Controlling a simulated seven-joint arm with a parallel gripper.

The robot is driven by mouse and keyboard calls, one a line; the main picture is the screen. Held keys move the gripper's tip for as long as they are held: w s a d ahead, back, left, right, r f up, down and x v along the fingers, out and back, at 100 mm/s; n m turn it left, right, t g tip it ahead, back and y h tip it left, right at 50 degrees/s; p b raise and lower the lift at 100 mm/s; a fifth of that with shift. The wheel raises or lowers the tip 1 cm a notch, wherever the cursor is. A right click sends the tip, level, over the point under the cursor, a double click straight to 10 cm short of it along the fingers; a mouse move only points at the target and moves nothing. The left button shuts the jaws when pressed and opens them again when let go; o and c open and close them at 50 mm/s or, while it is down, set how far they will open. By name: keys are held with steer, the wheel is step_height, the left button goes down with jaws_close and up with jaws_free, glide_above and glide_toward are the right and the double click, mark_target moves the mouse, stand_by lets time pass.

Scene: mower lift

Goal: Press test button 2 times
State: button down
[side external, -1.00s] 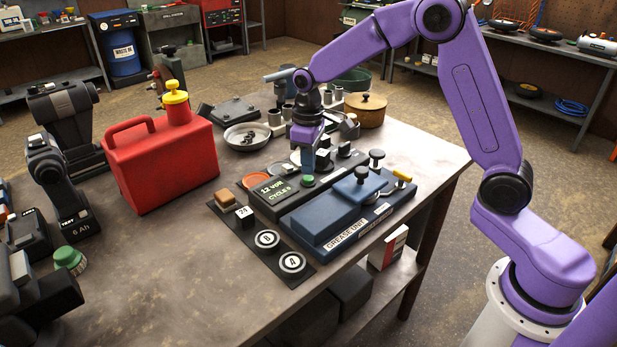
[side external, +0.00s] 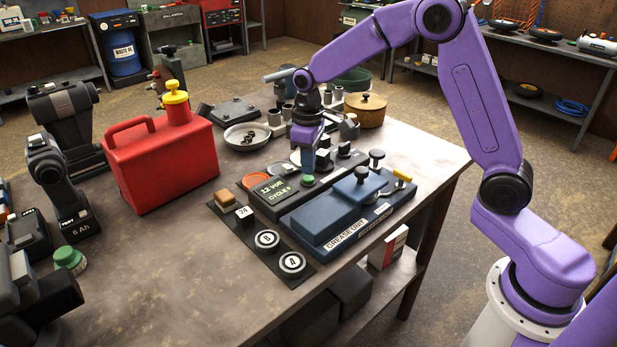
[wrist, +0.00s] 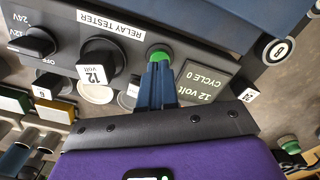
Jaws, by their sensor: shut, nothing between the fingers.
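The relay tester (side external: 284,196) is a dark box on the bench, with a small screen (wrist: 200,83) reading "12 volt CYCLE 0". Its green test button (wrist: 159,54) sits beside the screen, and it also shows in the side view (side external: 309,181). My gripper (wrist: 158,66) is shut and empty, with its blue fingertips at the button's near edge in the wrist view. In the side view my gripper (side external: 308,171) points down just above or at the button. I cannot tell whether the fingertips touch it.
Dark knobs, one a selector (wrist: 34,42) marked 12V and 24V, stand along the tester. A blue grease unit (side external: 334,216) lies next to it. A red fuel can (side external: 160,165), a metal bowl (side external: 247,135) and a lidded wooden pot (side external: 366,110) stand around. The bench front is mostly clear.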

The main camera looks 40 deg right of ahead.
mark_target(308, 178)
steer(key=shift+f, duration=1.1)
steer(key=shift+r, duration=0.15)
stand_by(0.3)
steer(key=shift+r, duration=2.15)
steer(key=shift+r, duration=0.1)
steer(key=shift+f, duration=1.3)
steer(key=shift+f, duration=1.1)
stand_by(0.8)
steer(key=shift+r, duration=2.3)
